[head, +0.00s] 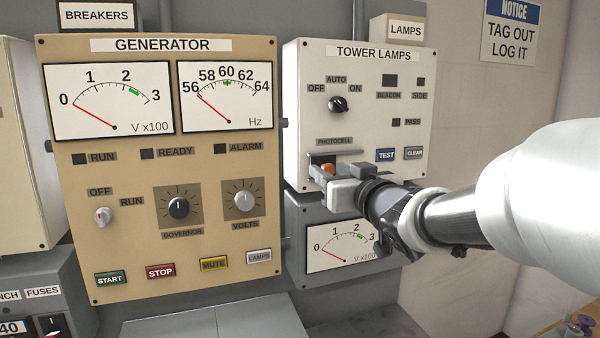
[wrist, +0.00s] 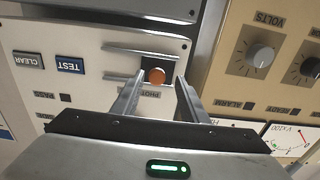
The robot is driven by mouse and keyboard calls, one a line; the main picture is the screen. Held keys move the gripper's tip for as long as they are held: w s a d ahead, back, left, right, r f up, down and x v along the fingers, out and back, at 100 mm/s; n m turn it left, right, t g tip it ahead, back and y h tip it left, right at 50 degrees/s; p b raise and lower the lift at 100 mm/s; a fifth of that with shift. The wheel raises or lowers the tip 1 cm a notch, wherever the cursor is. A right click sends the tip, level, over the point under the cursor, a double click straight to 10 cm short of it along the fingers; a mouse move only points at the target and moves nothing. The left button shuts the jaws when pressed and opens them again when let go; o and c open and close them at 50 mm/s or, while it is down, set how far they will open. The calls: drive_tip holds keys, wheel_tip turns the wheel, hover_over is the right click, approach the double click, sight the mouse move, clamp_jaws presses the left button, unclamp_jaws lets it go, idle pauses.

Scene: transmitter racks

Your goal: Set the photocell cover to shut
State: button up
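The photocell cover shows as an orange round knob (wrist: 155,76) by two grey rails (wrist: 140,50) on the white TOWER LAMPS panel (head: 300,100). In the head view the knob (head: 328,169) sits below the PHOTOCELL label (head: 335,142), partly hidden by my gripper (head: 332,176). In the wrist view, which is turned upside down, my gripper (wrist: 160,80) is open. Its two fingertips stand on either side of the knob, with gaps between. I cannot tell whether they touch the panel. How far along the rails the cover stands is hard to tell.
The TEST button (head: 386,155) and CLEAR button (head: 414,153) are right of the cover. The AUTO/OFF/ON selector (head: 337,104) is above it. A voltmeter (head: 342,246) is below. The tan GENERATOR panel (head: 160,225) stands close on the left.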

drive_tip(key=v, duration=1.7)
drive_tip(key=shift+s+p, duration=0.2)
drive_tip(key=shift+p, duration=0.25)
drive_tip(key=s+d+f+m+g+h+p, duration=0.3)
drive_tip(key=d+f+m+g+h+p, duration=0.15)
drive_tip(key=d+h, duration=0.35)
drive_tip(key=s+a+f+g+y, duration=0.1)
drive_tip(key=s+a+f+g, duration=0.2)
drive_tip(key=s, duration=0.2)
drive_tip(key=s+a+f+g+y+p, duration=0.1)
drive_tip(key=s+a+f+g, duration=0.3)
drive_tip(key=s, duration=0.2)
drive_tip(key=shift+f+n, duration=0.2)
drive_tip(key=shift+n, duration=0.25)
